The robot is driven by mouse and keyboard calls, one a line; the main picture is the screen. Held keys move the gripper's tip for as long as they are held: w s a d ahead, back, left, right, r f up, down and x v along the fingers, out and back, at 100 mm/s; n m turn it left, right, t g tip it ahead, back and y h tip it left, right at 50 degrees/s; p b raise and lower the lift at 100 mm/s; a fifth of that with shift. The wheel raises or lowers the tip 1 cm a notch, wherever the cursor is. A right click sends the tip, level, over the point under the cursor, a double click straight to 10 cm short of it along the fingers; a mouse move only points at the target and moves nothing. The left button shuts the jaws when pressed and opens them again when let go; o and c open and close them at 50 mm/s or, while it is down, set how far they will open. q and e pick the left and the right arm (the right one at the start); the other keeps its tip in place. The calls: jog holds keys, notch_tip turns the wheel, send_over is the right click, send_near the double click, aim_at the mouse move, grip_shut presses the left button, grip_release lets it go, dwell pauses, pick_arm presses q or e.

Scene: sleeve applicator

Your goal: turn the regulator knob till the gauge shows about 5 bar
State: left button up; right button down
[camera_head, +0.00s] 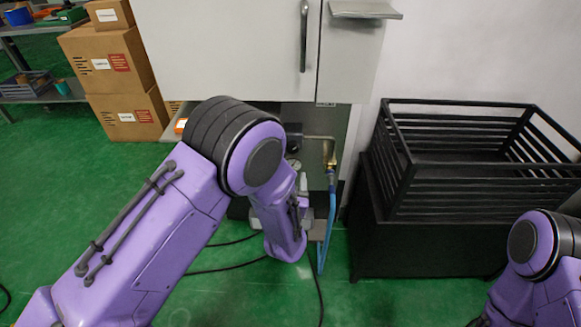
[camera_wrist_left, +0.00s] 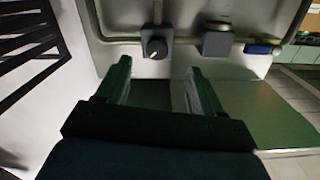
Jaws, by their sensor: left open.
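In the left wrist view a round black knob (camera_wrist_left: 155,47) with a white mark sits on a grey block under a pipe; it looks like the regulator knob. My left gripper (camera_wrist_left: 158,66) is open, its two fingers pointing toward the knob, one to each side of its line. The fingertips look short of the knob, and nothing is between them. In the head view my left forearm hides the knob and the left gripper. A small round dial, perhaps the gauge (camera_head: 293,163), shows partly beside my arm; its reading is too small to tell. My right gripper is out of view.
A grey box (camera_wrist_left: 217,40) sits beside the knob. In the head view a brass fitting (camera_head: 330,155) with a blue hose (camera_head: 328,225) hangs below the white cabinet (camera_head: 225,50). A black slatted crate (camera_head: 455,190) stands right. Black cables lie on the green floor.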

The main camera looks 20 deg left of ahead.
pick_arm(q)
jog(key=r+x, duration=0.1)
jog(key=x, duration=1)
jog(key=shift+d+r+t, duration=0.25)
jog(key=shift+r+t, duration=0.05)
jog(key=shift+r, duration=0.05)
jog(key=shift+c, duration=0.3)
jog(key=c, duration=1)
